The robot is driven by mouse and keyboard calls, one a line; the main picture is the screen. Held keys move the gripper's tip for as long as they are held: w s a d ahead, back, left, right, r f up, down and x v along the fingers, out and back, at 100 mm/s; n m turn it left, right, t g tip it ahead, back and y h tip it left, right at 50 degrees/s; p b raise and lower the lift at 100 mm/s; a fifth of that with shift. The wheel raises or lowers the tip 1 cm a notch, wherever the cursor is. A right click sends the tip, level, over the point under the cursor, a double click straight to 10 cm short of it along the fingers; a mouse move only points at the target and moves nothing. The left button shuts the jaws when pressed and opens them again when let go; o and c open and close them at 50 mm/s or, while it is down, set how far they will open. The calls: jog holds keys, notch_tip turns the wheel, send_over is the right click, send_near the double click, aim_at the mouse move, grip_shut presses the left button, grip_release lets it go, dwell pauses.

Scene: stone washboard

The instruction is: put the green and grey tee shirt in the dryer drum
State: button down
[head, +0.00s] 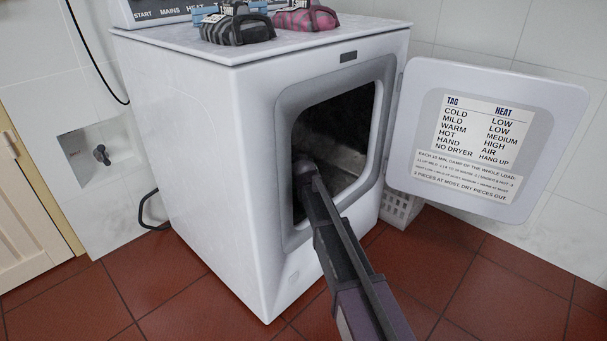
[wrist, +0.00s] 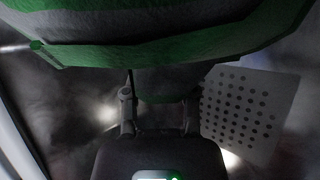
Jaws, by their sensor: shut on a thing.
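The green and grey tee shirt (wrist: 170,42) fills the top of the wrist view, grey with green bands. My gripper (wrist: 162,98) is shut on it, and the cloth hides the fingertips. In the head view my arm reaches through the round-cornered opening of the white dryer (head: 215,165). My gripper and the shirt are hidden inside there. The dryer drum (head: 345,125) is dark inside. In the wrist view a perforated pale plate (wrist: 250,112) shows to the right of my gripper, with a dim, blurred drum wall around it.
The dryer door (head: 410,150) stands wide open to the right, with a printed tag and heat chart (head: 475,130). A grey and black striped bundle (head: 238,28) and a pink one (head: 305,18) lie on the dryer top. A pale basket (head: 398,208) stands behind. The red tile floor in front is clear.

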jog(key=shift+f+b, duration=1.85)
jog(key=shift+f, duration=0.05)
jog(key=shift+c, duration=2)
grip_release()
jog(key=shift+s+r, duration=0.15)
jog(key=shift+s, duration=0.05)
jog(key=shift+p+v, duration=1.7)
jog(key=shift+v, duration=1.85)
jog(key=shift+d, duration=0.1)
